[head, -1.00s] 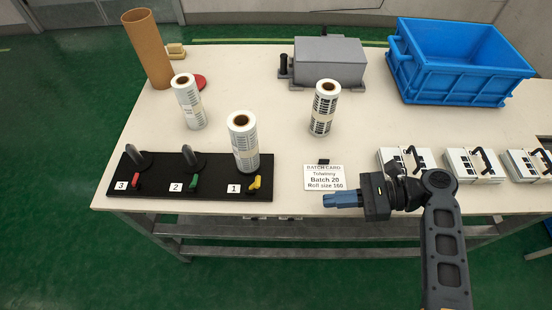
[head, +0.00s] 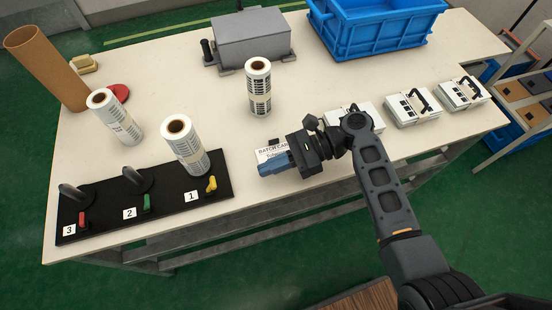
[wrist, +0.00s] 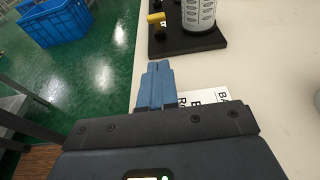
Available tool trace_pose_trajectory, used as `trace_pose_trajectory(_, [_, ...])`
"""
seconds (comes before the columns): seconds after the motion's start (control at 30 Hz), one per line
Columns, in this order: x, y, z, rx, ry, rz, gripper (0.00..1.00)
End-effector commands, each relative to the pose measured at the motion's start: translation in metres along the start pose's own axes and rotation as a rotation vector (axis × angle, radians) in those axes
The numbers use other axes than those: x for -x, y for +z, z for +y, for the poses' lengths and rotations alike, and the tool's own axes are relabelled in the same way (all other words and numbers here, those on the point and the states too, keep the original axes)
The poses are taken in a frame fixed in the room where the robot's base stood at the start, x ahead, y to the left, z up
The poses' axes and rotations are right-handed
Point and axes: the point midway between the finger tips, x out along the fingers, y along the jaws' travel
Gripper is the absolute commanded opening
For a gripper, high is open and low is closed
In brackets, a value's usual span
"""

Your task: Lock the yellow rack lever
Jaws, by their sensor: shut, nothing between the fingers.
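The yellow rack lever (head: 211,185) stands on the black rack (head: 160,213) at the front left of the table, beside the label 1. It also shows in the wrist view (wrist: 156,18), ahead of my fingers. A film roll (head: 187,148) stands on the rack just behind the lever. The red lever (head: 82,219) and green lever (head: 147,202) are farther left, by labels 3 and 2. My gripper (head: 266,169) is shut and empty, to the right of the yellow lever and apart from it, above the batch card (head: 270,152), which it partly hides.
Two more film rolls stand behind the rack, one at left (head: 115,117) and one in the middle (head: 258,87). A brown tube (head: 47,68), a grey box (head: 251,38) and a blue crate (head: 375,32) are at the back. White keypad-like units (head: 413,107) line the right side.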

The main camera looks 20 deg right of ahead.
Motion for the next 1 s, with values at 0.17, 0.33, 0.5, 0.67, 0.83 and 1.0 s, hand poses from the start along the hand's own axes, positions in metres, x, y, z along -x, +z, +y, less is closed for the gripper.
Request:
trace_pose_trajectory(0.17, [-0.037, 0.001, 0.001, -0.001, 0.003, 0.000, 0.00])
trace_pose_trajectory(0.33, [-0.064, 0.009, 0.001, 0.002, 0.002, -0.001, 0.00])
trace_pose_trajectory(0.5, [-0.078, 0.023, 0.001, 0.001, 0.001, 0.000, 0.00])
trace_pose_trajectory(0.67, [-0.084, 0.028, 0.000, 0.000, 0.000, 0.000, 0.00])
trace_pose_trajectory(0.83, [-0.085, 0.028, 0.000, -0.001, 0.000, 0.000, 0.00])
trace_pose_trajectory(1.0, [-0.085, 0.028, 0.000, 0.000, 0.000, 0.000, 0.00])
